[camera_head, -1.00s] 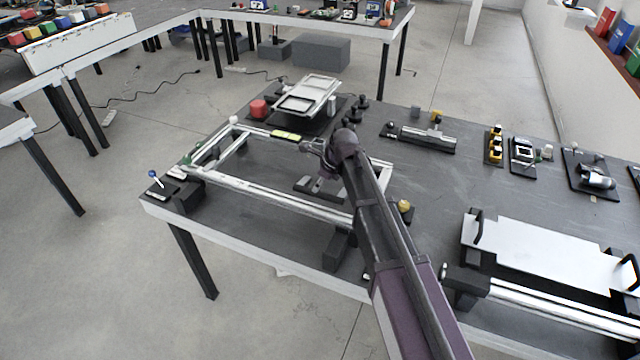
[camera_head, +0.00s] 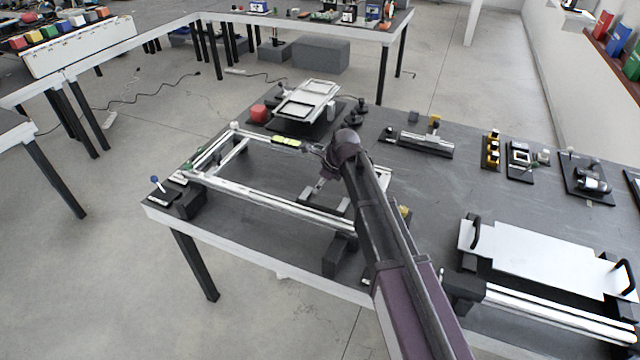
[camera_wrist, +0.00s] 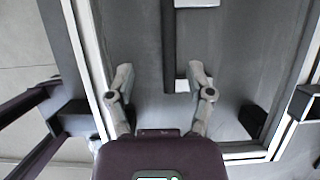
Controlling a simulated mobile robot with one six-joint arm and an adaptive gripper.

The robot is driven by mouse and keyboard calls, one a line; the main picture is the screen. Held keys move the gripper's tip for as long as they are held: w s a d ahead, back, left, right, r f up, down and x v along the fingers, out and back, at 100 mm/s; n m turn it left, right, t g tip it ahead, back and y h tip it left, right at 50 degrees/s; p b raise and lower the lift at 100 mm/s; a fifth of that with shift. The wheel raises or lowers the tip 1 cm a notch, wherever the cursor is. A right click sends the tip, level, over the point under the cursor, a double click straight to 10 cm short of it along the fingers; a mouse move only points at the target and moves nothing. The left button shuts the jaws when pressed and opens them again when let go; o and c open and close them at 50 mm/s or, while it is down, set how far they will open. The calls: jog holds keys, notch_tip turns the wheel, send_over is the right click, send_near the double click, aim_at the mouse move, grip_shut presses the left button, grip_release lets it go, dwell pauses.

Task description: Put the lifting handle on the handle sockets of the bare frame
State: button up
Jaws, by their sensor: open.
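The bare frame (camera_head: 270,202) is a light metal rectangle on black supports at the table's left front. Its rails also show in the wrist view (camera_wrist: 84,50). My gripper (camera_wrist: 160,76) is open and empty, with its fingers spread over the frame's inside. A dark bar with pale end blocks (camera_wrist: 168,45), possibly the lifting handle, lies between and beyond the fingertips in the wrist view. It seems to be the dark piece inside the frame in the head view (camera_head: 326,203), partly hidden by my arm. I cannot make out the handle sockets.
A white plate with black handles (camera_head: 540,260) stands at the right front. Several small fixtures line the table's back right. The middle right of the tabletop (camera_head: 450,185) is clear.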

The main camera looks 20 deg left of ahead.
jog(key=p+v, duration=0.9)
jog(key=v, duration=0.1)
jog(key=shift+r, duration=0.2)
jog(key=shift+d, duration=0.2)
dwell(0.9)
jog(key=s+d+n+h, duration=0.1)
jog(key=s+d+n, duration=0.4)
jog(key=d, duration=0.7)
jog(key=s+d+f+n+h, duration=0.1)
jog(key=s+d+n, duration=0.4)
jog(key=d, duration=0.8)
jog(key=s+d+n+h, duration=0.2)
jog(key=s+d+n, duration=0.3)
jog(key=d+n, duration=0.4)
jog(key=d, duration=0.4)
jog(key=shift+f, duration=0.2)
jog(key=shift+o, duration=0.6)
jog(key=shift+c, duration=1.4)
